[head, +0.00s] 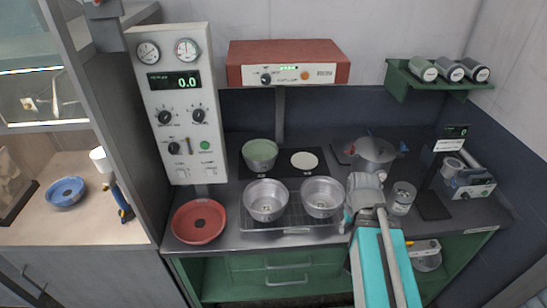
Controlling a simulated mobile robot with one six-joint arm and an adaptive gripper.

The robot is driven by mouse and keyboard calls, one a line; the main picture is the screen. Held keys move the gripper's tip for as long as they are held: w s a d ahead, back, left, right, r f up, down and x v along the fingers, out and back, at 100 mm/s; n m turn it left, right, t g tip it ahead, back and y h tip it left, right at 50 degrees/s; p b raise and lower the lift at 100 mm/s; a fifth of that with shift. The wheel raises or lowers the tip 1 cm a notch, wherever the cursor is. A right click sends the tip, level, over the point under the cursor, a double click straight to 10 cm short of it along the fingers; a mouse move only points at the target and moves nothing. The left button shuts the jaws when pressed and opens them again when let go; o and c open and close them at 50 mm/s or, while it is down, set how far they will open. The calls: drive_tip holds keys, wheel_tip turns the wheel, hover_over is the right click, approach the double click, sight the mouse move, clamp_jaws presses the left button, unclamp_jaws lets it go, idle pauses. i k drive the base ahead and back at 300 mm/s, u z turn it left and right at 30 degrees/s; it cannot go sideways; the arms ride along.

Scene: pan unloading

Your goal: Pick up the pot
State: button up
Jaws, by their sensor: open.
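A wide silver pot (375,153) with side handles stands at the back right of the dark counter. Two round silver vessels (266,200) and (322,197) stand side by side on a wire rack at the front. A green vessel (260,154) stands behind them on a dark plate. I cannot tell for sure which one is the task's pot. My gripper (365,182) is open, right of the right silver vessel and in front of the wide pot. It appears empty; its fingertips are hard to make out.
A red bowl (199,222) lies left of the wire rack (290,224). A glass jar (402,198) stands close to my gripper's right. A white control panel (182,105) rises at the left, and a green shelf (398,82) with jars hangs at the upper right.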

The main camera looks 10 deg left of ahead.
sight(259, 155)
drive_tip(key=z, duration=0.35)
drive_tip(key=k, duration=1.25)
drive_tip(key=u, duration=0.7)
drive_tip(key=i, duration=1)
drive_tip(key=u, duration=0.05)
